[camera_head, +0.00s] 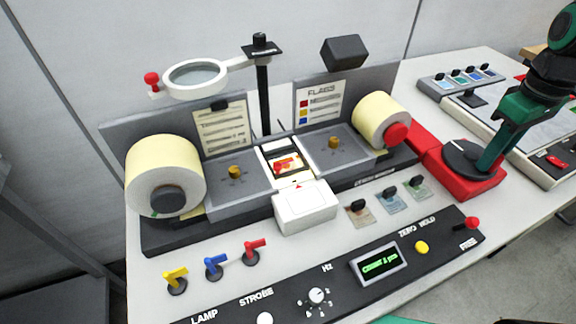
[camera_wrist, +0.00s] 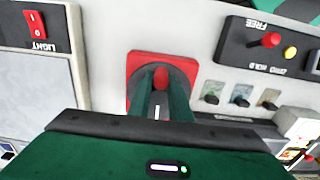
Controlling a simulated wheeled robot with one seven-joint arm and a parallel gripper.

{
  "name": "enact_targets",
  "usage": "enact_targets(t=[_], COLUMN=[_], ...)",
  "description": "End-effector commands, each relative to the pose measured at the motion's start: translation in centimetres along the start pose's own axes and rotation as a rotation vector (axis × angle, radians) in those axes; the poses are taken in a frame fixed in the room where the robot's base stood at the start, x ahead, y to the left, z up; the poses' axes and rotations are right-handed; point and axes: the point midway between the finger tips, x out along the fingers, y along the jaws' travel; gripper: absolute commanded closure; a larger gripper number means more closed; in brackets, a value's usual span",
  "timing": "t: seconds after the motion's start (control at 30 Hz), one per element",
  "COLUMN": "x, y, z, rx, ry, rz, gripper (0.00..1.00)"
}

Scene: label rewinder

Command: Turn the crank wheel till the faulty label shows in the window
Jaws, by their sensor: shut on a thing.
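The crank wheel (camera_head: 460,154) is a dark disc on a red box (camera_head: 464,184) at the right end of the rewinder. My gripper (camera_head: 484,166) reaches down onto the wheel's right side. In the wrist view my gripper (camera_wrist: 161,90) is shut on the red crank handle (camera_wrist: 161,76); its fingers hide most of the wheel. The window (camera_head: 287,163), in the middle between two cream label rolls (camera_head: 165,172) (camera_head: 380,120), shows a label with red and yellow print. The print is too small to read.
A white box (camera_head: 305,207) sits just in front of the window. A magnifier (camera_head: 195,77) on a black post stands above. The front panel has a green display (camera_head: 380,264), a yellow button (camera_head: 421,247) and a red lever (camera_head: 472,223). Another device (camera_head: 460,77) stands behind at right.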

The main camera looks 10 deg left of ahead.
Motion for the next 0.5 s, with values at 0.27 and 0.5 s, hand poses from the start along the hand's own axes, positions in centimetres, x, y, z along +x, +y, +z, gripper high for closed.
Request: enact_targets(t=[0.27, 0.5], x=[-0.12, -0.24], y=[0.06, 0.06], z=[-0.14, -0.07], rx=[-0.001, 0.0], ry=[0.004, 0.003], rz=[0.003, 0.002], gripper=[0.62, 0.62])
